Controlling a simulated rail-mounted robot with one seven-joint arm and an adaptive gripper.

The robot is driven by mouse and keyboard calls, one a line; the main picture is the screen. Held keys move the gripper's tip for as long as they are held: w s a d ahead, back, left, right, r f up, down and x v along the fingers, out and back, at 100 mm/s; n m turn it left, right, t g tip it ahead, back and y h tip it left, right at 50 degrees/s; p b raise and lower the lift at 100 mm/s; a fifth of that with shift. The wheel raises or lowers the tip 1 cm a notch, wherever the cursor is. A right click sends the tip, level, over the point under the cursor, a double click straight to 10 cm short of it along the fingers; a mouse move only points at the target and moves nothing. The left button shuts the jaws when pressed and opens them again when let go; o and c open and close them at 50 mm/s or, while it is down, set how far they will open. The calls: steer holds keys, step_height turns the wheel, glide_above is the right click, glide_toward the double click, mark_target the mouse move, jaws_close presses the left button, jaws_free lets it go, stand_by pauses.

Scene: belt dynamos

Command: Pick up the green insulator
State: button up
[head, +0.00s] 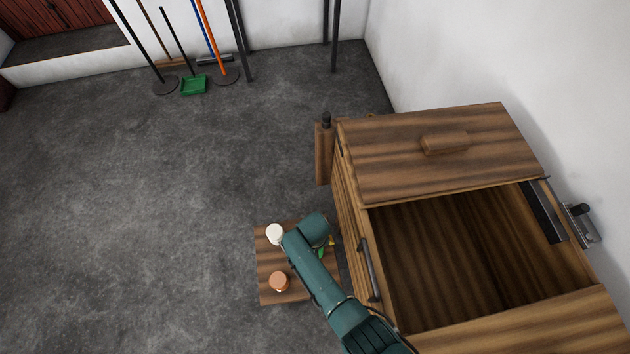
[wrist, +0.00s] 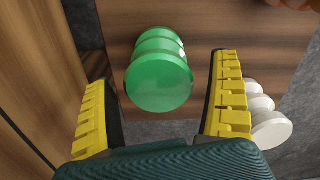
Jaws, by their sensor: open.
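The green insulator (wrist: 159,75) is a glossy ribbed cylinder in the wrist view, seen end-on above a brown wooden board (wrist: 208,22). My gripper (wrist: 163,95) is open, with one yellow-padded finger on each side of the insulator. Gaps show between the insulator and both fingers, so it is not clasped. In the head view, my arm covers most of the insulator; only a small green patch (head: 320,253) shows beside it.
A white insulator (head: 274,234) and an orange-brown one (head: 279,281) stand on the board. The white one is close outside the right finger in the wrist view (wrist: 268,122). A large wooden cabinet (head: 352,215) with an open top stands close right of the board. Floor to the left is clear.

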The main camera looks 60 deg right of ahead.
steer(key=shift+f, duration=0.25)
steer(key=shift+c, duration=0.3)
steer(key=shift+r, duration=0.1)
steer(key=c, duration=1.3)
